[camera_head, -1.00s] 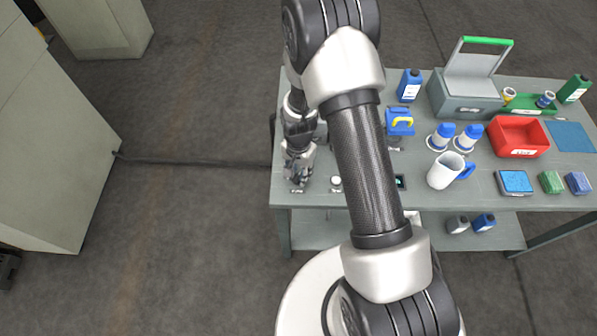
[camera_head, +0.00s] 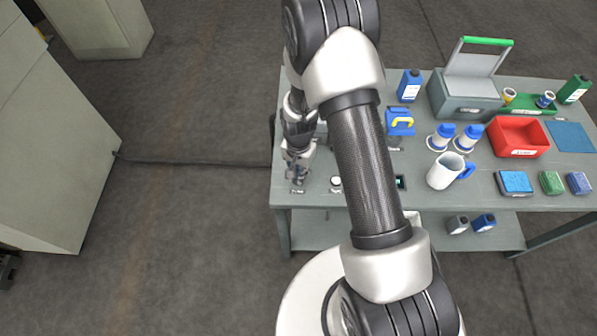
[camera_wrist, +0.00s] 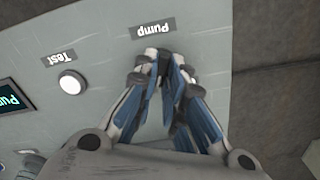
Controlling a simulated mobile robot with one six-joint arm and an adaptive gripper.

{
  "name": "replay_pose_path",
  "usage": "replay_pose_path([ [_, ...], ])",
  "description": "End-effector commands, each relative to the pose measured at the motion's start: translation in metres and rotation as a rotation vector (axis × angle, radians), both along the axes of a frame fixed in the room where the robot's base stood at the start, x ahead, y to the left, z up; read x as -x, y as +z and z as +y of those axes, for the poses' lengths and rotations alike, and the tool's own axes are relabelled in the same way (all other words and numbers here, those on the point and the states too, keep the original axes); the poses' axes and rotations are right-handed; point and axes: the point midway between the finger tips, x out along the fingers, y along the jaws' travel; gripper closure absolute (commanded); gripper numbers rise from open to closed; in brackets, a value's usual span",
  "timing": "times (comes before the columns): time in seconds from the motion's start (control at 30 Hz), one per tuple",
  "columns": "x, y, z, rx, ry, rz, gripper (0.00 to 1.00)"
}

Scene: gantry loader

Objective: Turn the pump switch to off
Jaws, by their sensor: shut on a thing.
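The label "Pump" (camera_wrist: 152,28) shows upside down on the grey panel in the wrist view, just beyond my fingertips. My gripper (camera_wrist: 164,68) points down at the panel beside this label, its fingers drawn together on the pump switch. The fingers hide the switch almost wholly, so its setting cannot be read. In the head view my gripper (camera_head: 298,178) is low over the left front corner of the table, and the switch cannot be made out there.
A round white "Test" button (camera_wrist: 71,82) and a small display (camera_wrist: 14,98) lie left of my fingers in the wrist view. The table (camera_head: 430,200) also carries a white jug (camera_head: 444,171), a red bin (camera_head: 518,136) and a grey box (camera_head: 465,98). Bare floor lies left of it.

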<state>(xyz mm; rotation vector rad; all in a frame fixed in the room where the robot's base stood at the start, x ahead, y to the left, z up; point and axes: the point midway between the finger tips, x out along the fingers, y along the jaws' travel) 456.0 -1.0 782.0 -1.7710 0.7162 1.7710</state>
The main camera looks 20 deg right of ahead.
Motion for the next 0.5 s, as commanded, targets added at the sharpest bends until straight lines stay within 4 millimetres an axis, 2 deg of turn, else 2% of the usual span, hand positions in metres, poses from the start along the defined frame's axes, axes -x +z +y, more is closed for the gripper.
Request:
replay_pose_path([
  [0.5,-0.0011,0.0001,0.0017,0.000,0.429,0.000,1.00],
])
